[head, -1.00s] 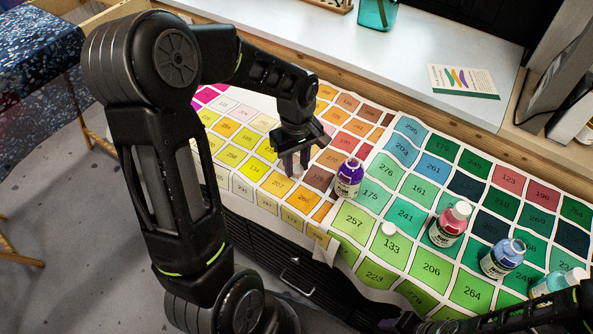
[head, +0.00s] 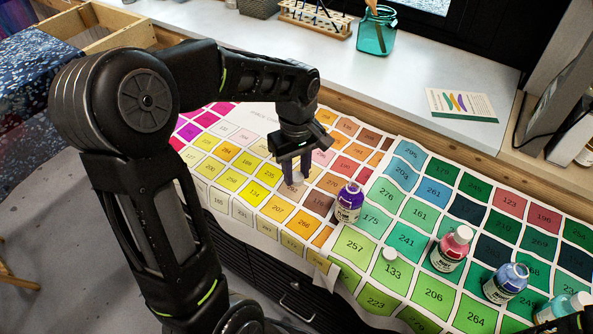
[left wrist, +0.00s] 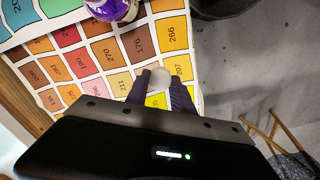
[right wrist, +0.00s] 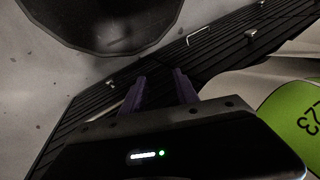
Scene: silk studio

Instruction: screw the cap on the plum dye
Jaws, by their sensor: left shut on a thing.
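The plum dye (head: 348,204) is a small purple bottle with a pale label, upright on the colour chart cloth. Part of it shows at the top edge of the left wrist view (left wrist: 112,8). My left gripper (head: 297,176) is to the left of the bottle, apart from it, and points down over the orange patches. It is shut on a round white cap (left wrist: 161,78), seen between its fingertips in the left wrist view. My right gripper (right wrist: 162,85) shows in the right wrist view with its fingers apart and nothing between them.
A second white cap (head: 390,255) lies on the green patches. A red bottle (head: 450,249), a blue bottle (head: 506,283) and a teal bottle (head: 562,308) stand to the right. A card (head: 461,104) and a glass jar (head: 375,32) are on the white sill behind.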

